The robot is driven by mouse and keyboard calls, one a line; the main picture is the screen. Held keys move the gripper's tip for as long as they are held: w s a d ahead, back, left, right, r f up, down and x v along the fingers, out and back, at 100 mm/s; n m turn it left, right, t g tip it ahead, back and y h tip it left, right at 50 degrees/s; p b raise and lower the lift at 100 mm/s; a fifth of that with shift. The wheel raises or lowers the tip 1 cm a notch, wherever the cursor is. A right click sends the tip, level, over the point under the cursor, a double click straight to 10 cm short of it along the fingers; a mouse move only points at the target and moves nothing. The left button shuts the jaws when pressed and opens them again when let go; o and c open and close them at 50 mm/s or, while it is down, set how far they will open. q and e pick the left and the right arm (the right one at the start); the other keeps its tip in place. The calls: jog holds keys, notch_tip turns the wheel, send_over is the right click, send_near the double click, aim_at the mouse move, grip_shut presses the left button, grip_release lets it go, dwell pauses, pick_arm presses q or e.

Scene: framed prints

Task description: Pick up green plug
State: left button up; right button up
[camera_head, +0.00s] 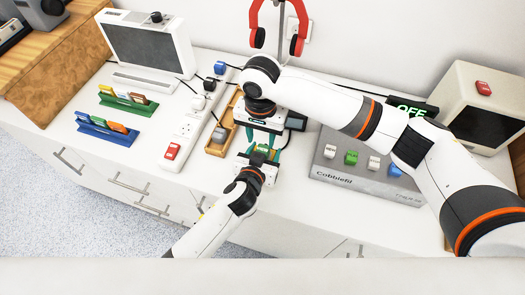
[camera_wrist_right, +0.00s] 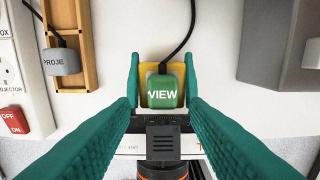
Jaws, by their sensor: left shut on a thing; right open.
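The green plug (camera_wrist_right: 166,91), lettered VIEW with a black cable running up from it, shows in the right wrist view. It sits against a yellow block (camera_wrist_right: 146,97). My left gripper (camera_head: 262,152) reaches in from below in the head view and appears shut on the yellow block; its grip is partly hidden. My right gripper (camera_head: 265,140) is above it, pointing down. In the right wrist view its green fingers (camera_wrist_right: 163,100) are open, one on each side of the plug. I cannot tell whether they touch it. In the head view the plug is mostly hidden by the grippers.
A white power strip (camera_head: 190,127) with a red switch stands to the left. A wooden tray (camera_head: 218,143) holding a grey plug (camera_wrist_right: 62,61) is close by. A grey box with coloured keys (camera_head: 345,185) stands right.

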aim_at(262, 149)
jog(key=shift+d+f, duration=0.15)
jog(key=shift+f, duration=3.05)
jog(key=shift+c, duration=0.3)
jog(key=c, duration=0.7)
jog(key=shift+r, duration=0.1)
notch_tip(262, 149, up, 10)
pick_arm(q)
jog(key=o, duration=1.3)
jog(key=shift+c, duration=0.2)
jog(key=shift+s, duration=0.1)
